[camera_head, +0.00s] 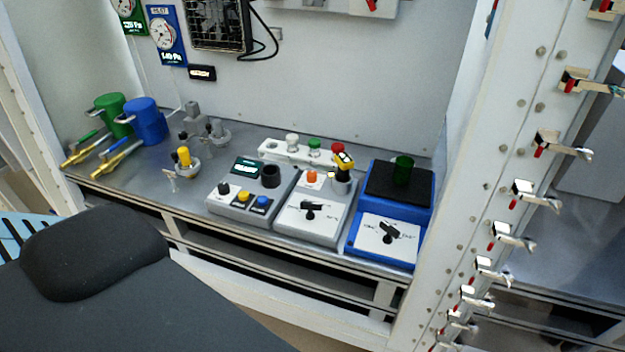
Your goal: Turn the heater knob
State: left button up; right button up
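Two black pointer knobs on white dial plates show on the bench, and I cannot tell from the small labels which is the heater knob. One black knob (390,231) is on the sloped front of a blue device (353,229) with a black top plate (384,182). A green cup stands on that plate. The other black knob (311,207) is on a grey box (333,236) to its left. Both knobs sit at an angle on their dials, and nothing touches them. Neither of my grippers is in view.
A grey button box (221,206) stands left of the knob boxes. Blue (147,122) and green (110,106) cylinders with valves are at the far left. A white post (458,180) with clamps borders the right. A dark rounded shape (95,250) covers the lower left.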

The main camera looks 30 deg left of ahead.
aim_at(311, 174)
jog(key=k+j+z, duration=0.3)
jog(key=j, duration=0.3)
jog(key=k+j+z, duration=0.3)
jog(key=k+j, duration=0.15)
jog(key=k, duration=0.1)
